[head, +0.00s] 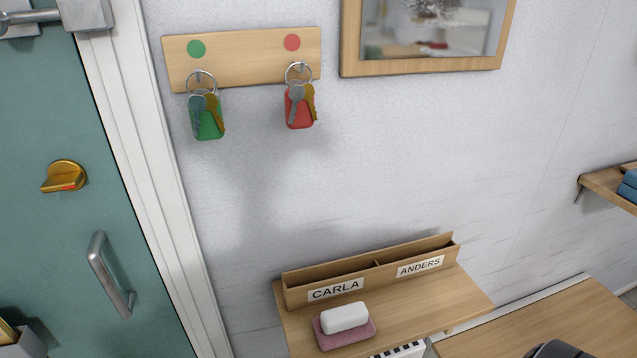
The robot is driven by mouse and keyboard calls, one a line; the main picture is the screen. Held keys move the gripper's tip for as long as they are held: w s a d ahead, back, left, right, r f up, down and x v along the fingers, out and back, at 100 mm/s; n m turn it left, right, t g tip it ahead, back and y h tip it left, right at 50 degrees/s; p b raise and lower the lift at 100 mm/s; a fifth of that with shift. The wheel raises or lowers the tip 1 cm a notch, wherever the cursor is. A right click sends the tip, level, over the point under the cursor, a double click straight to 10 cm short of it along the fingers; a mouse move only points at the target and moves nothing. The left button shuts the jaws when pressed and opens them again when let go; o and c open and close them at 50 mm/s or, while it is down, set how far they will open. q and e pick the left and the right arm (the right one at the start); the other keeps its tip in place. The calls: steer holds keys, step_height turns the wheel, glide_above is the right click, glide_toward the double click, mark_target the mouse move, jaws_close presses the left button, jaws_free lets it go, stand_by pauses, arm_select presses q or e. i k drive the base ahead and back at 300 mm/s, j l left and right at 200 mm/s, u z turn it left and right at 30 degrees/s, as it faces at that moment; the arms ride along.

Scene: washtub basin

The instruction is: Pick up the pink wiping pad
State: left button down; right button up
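The pink wiping pad (349,338) lies on a small wooden shelf (428,307) at the bottom middle of the head view. A white rounded block (344,317), like a bar of soap, rests on top of the pad and covers much of it. The pad's front and side edges show. Neither of my grippers is in view.
A wooden letter holder labelled CARLA and ANDERS (376,274) stands behind the pad. A key board (244,56) hangs above. A green door (85,130) is at left. A wooden surface (540,327) with a dark object (561,349) is at lower right.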

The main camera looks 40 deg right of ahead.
mark_target(334, 328)
steer(key=l+z, duration=0.1)
steer(key=z, duration=0.6)
steer(key=i+l+z, duration=0.1)
steer(key=z, duration=0.3)
steer(key=u, duration=1.8)
steer(key=z, duration=1.8)
